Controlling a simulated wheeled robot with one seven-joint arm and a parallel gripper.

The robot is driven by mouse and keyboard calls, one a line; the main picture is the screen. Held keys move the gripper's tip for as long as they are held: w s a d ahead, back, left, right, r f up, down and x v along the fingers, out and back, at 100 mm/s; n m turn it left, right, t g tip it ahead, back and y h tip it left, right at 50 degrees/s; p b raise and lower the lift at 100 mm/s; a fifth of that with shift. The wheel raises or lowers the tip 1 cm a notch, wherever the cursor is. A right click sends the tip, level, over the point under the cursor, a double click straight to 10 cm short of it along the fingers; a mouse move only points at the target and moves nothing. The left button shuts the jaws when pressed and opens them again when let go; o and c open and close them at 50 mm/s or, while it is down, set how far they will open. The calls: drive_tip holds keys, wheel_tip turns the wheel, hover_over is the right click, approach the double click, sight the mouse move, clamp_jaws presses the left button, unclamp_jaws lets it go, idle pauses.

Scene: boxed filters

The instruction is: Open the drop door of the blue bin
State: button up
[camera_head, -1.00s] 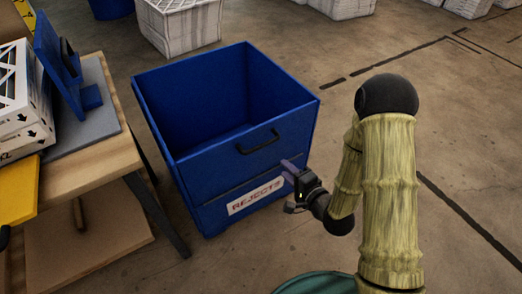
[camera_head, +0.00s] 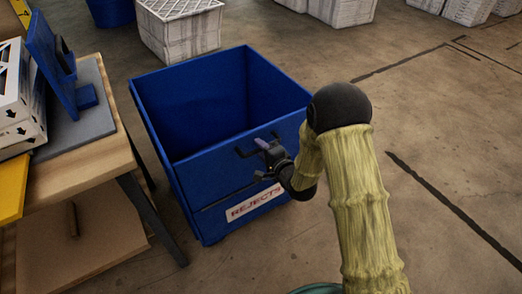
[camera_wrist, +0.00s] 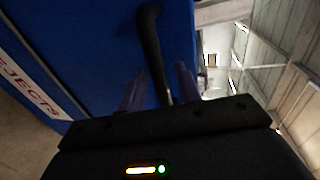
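The blue bin (camera_head: 205,105) stands on the floor, open at the top. Its front drop door (camera_head: 215,178) is upright and closed, above a lower panel with a REJECTS label (camera_head: 254,202). The black door handle (camera_wrist: 149,45) shows clearly in the wrist view; in the head view my gripper partly covers it. My gripper (camera_head: 265,143) is at the handle, in front of the door. In the wrist view its two purplish fingers (camera_wrist: 159,88) stand apart, with the handle bar between them. I cannot tell whether either finger touches it.
A wooden workbench (camera_head: 95,158) with a grey mat (camera_head: 88,120) and white boxes stands close to the left of the bin. White crates (camera_head: 182,30) stand behind it. The floor to the right and in front is clear.

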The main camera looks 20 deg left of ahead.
drive_tip(key=shift+w+a, duration=0.2)
drive_tip(key=shift+a, duration=0.1)
clamp_jaws()
drive_tip(key=shift+f, duration=0.1)
